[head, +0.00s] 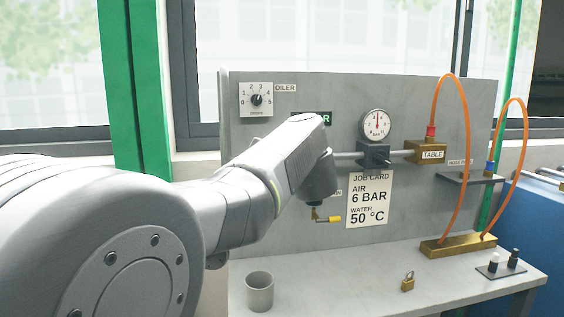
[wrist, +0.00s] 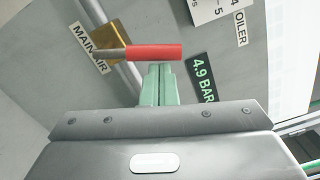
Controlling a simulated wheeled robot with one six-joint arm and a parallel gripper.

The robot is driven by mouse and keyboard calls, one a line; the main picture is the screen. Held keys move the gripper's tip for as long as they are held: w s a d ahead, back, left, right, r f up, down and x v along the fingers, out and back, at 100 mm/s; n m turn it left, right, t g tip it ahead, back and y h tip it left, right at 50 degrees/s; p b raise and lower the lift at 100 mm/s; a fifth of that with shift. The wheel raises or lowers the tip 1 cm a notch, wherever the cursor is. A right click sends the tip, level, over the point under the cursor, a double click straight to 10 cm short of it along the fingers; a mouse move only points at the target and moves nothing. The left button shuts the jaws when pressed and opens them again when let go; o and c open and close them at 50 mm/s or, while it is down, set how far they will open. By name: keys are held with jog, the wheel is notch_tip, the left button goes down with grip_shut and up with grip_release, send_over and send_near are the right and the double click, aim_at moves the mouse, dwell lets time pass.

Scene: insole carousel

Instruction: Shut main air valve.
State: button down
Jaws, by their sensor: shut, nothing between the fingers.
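The main air valve shows in the wrist view with a brass body (wrist: 98,40) on a pipe and a lever with a red grip (wrist: 154,52). A "MAIN AIR" label (wrist: 90,48) is beside it. The red grip lies across the picture, level in the wrist view. My gripper (wrist: 158,72) has its green fingers shut together, with the tips at the lower edge of the red grip. I cannot tell whether they touch it. In the head view my arm hides the valve and my gripper.
A "4.9 BAR" display (wrist: 204,78) is right of the fingers. The panel also holds an oiler dial (head: 257,99), a pressure gauge (head: 376,124) and a yellow-handled lever (head: 330,219). A cup (head: 259,292) and a padlock (head: 408,282) stand on the bench (head: 340,275). Orange hoses (head: 462,150) loop at right.

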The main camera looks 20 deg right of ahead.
jog(key=shift+w+a+r+n+b, duration=0.1)
jog(key=shift+a+r+n+b, duration=0.2)
jog(key=shift+n, duration=0.4)
jog(key=shift+w+a+r+n+b, duration=0.1)
jog(key=shift+a+n+b, duration=0.25)
jog(key=shift+n, duration=0.35)
jog(key=shift+a+r+n+b, duration=0.15)
jog(key=shift+a+n+b, duration=0.2)
jog(key=shift+n, duration=0.35)
